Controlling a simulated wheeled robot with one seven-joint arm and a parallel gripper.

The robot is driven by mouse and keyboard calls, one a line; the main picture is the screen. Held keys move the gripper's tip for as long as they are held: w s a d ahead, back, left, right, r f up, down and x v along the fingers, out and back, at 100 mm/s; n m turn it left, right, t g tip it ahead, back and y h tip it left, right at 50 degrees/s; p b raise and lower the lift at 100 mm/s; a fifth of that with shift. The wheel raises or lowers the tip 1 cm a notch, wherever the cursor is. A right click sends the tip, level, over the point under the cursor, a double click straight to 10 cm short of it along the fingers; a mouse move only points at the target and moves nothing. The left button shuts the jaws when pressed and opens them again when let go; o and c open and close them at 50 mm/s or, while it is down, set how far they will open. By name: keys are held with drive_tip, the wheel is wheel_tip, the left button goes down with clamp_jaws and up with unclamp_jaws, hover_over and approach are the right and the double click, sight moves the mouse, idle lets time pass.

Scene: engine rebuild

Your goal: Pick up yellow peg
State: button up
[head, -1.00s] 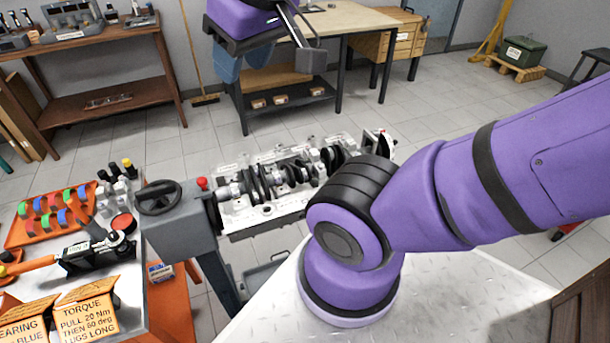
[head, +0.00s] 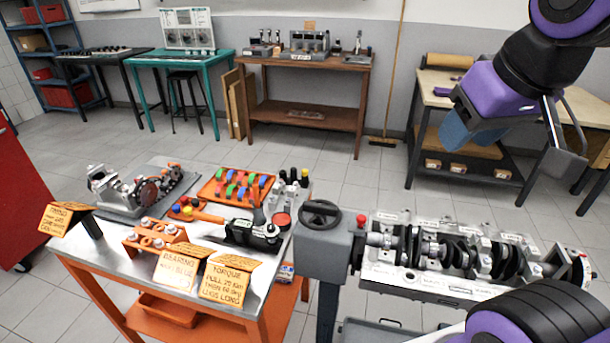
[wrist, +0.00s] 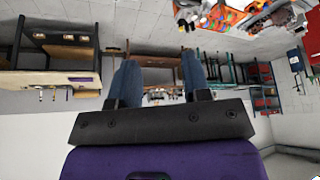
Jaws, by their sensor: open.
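A small yellow piece (head: 177,209), which may be the yellow peg, sits beside red and blue ones near the front left of the orange tray (head: 208,198) on the metal-topped cart. It is too small to make out its shape. My gripper (head: 462,136) hangs in the air at the upper right, well away from the cart. In the wrist view my gripper (wrist: 160,78) shows two blue fingers spread apart with nothing between them. The cart shows upside down at the top right of the wrist view, with the peg not distinct.

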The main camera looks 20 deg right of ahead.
drive_tip(key=shift+c, duration=1.2)
drive_tip(key=n+g+y, duration=0.1)
drive_tip(key=n, duration=0.2)
hover_over(305, 170)
drive_tip(key=s+d, duration=0.1)
drive_tip(key=s, duration=0.4)
wheel_tip(305, 170, down, 31)
drive_tip(key=x, duration=1.2)
drive_tip(key=shift+r, duration=0.1)
